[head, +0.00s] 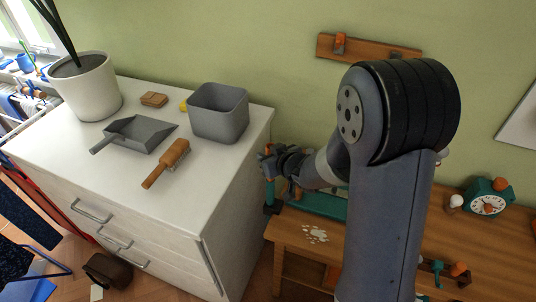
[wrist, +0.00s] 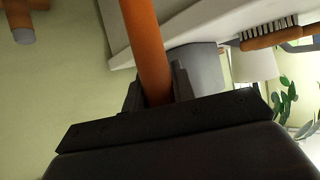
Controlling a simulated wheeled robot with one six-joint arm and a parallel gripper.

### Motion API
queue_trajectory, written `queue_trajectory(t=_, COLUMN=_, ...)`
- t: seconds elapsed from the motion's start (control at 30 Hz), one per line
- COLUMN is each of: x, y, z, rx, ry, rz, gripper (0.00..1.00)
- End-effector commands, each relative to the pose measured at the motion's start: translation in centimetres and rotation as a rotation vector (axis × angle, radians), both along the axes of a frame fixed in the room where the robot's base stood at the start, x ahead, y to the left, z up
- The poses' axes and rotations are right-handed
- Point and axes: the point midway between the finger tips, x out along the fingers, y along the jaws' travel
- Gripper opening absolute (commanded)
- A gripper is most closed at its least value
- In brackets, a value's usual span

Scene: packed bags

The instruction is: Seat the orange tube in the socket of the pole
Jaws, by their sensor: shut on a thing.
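In the wrist view my gripper (wrist: 150,92) is shut on the orange tube (wrist: 148,40), which runs up and out of the top of that picture. In the head view my gripper (head: 275,166) is beside the right end of the white dresser, above the wooden bench; only small orange patches of the tube show there. A teal upright post (head: 269,192) with a dark base stands just below my gripper at the bench's left end. It may be the pole. Its socket cannot be made out, and I cannot tell whether the tube touches it.
The white dresser (head: 83,164) holds a grey bin (head: 219,120), a dustpan (head: 142,133), a brush (head: 166,163) and a plant pot (head: 88,90). The wooden bench (head: 325,255) bears white scraps (head: 315,235) and a teal clock (head: 488,203). A wooden rack (head: 370,49) hangs on the wall.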

Motion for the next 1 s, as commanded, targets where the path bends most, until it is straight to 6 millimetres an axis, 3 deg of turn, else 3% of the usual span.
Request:
queue_trajectory(t=0.4, x=0.00, y=0.00, z=-1.18, rx=0.000, ry=0.000, rz=0.000, gripper=0.02)
queue_trajectory(t=0.43, x=0.01, y=0.00, z=-1.13, rx=0.000, ry=0.000, rz=0.000, gripper=0.25)
queue_trajectory(t=0.7, x=0.00, y=0.00, z=-1.04, rx=0.000, ry=0.000, rz=0.000, gripper=0.47)
queue_trajectory(t=1.0, x=-0.09, y=-0.07, z=-0.98, rx=0.000, ry=0.000, rz=0.000, gripper=0.50)
